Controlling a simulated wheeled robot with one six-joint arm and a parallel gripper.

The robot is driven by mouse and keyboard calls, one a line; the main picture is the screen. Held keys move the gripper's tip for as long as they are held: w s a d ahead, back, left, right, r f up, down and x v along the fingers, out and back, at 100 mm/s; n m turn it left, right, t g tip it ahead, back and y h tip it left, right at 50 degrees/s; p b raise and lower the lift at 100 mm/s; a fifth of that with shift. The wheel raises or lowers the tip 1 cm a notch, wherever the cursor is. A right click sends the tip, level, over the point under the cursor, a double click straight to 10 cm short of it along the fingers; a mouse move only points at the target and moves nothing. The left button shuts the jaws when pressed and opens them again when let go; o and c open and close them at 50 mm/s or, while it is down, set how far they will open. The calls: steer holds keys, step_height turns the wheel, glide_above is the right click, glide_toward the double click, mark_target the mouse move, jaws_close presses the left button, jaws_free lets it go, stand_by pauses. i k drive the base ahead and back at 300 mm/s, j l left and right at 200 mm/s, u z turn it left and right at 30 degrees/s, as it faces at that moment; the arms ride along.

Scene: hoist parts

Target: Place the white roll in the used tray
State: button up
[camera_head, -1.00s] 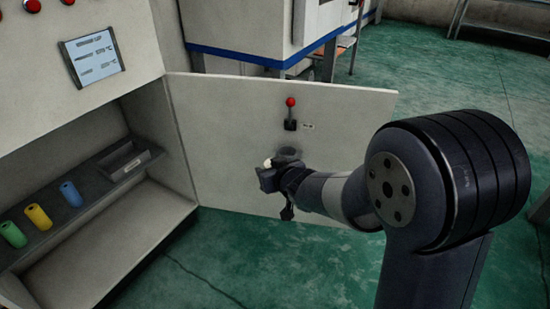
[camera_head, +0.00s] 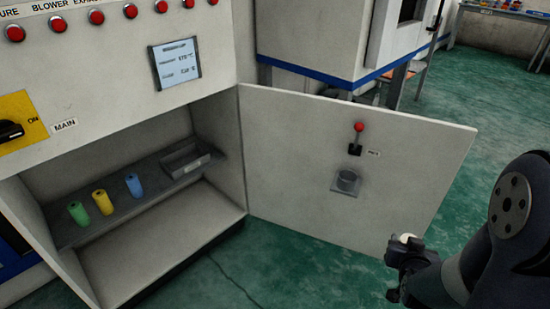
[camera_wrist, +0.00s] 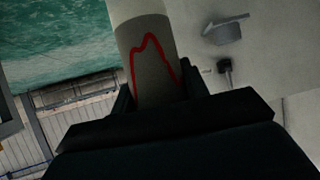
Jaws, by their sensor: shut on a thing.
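The white roll (camera_wrist: 150,60) is held between my gripper's fingers in the wrist view, a pale cylinder with a wavy red line on it. In the head view only its light end (camera_head: 405,238) shows above my gripper (camera_head: 404,250), at the lower right in front of the open door's edge. My gripper is shut on the roll. A grey open tray (camera_head: 187,168) sits at the right end of the cabinet shelf, far left of my gripper. Its label is too small to read.
Green, yellow and blue rolls (camera_head: 133,184) stand on the shelf (camera_head: 150,197) left of the tray. The open cabinet door (camera_head: 290,165) carries a red-knobbed lever (camera_head: 357,138) and a grey cup holder (camera_head: 346,182). Green floor is clear below the door.

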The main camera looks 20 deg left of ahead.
mark_target(178, 173)
steer(key=i+j, duration=0.15)
steer(key=j, duration=0.25)
steer(key=i+j, duration=0.1)
steer(key=j, duration=0.3)
steer(key=i+j+u, duration=0.1)
steer(key=j, duration=0.3)
steer(key=i+j, duration=0.2)
steer(key=j, duration=0.2)
steer(key=i+j, duration=0.15)
steer(key=j, duration=0.25)
steer(key=i+j, duration=0.15)
steer(key=j, duration=0.25)
steer(key=i+j+u, duration=0.1)
steer(key=j, duration=0.3)
